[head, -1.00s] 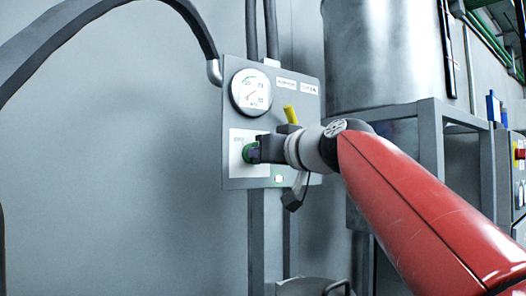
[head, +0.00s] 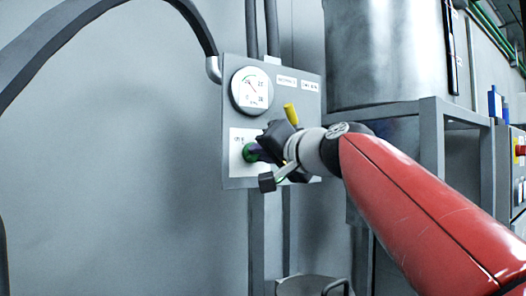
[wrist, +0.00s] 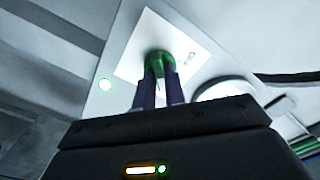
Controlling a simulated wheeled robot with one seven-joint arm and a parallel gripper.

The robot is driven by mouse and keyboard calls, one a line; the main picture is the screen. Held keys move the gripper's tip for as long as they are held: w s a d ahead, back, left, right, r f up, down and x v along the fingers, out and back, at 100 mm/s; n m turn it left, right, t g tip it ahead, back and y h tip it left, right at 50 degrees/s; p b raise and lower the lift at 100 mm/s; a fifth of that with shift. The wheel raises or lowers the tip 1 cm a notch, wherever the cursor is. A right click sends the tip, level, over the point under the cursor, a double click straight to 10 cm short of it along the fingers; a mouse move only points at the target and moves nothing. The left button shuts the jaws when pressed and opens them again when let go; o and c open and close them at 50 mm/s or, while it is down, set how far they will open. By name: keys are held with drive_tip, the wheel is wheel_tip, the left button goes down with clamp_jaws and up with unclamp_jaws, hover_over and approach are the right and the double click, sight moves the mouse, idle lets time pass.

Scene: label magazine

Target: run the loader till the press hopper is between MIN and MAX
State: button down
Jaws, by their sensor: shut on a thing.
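A grey control panel (head: 232,172) stands in front of the wall. On its white plate is a round green knob (head: 250,152), which also shows in the wrist view (wrist: 159,62). My gripper (head: 262,151) is shut on the knob, its fingers either side of it in the wrist view, and its body is tilted. A round dial (head: 251,91) sits above, with a green arc and a needle leaning up and left. A large metal vessel (head: 385,50) stands at right with a dark vertical strip (head: 449,50); I cannot read any MIN or MAX marks or a level.
A yellow lever (head: 290,114) juts out just above my gripper. A thick dark hose (head: 95,12) arches to the panel. A grey frame (head: 431,155) supports the vessel. A red button (head: 520,150) is at the far right. A lit lamp (wrist: 106,85) shows in the wrist view.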

idle(0.3)
drive_tip(key=c, duration=1.5)
unclamp_jaws()
drive_tip(key=shift+o, duration=0.2)
drive_tip(key=b+v, duration=0.1)
drive_tip(key=v, duration=0.6)
drive_tip(key=shift+s+d, duration=0.25)
drive_tip(key=shift+s, duration=0.1)
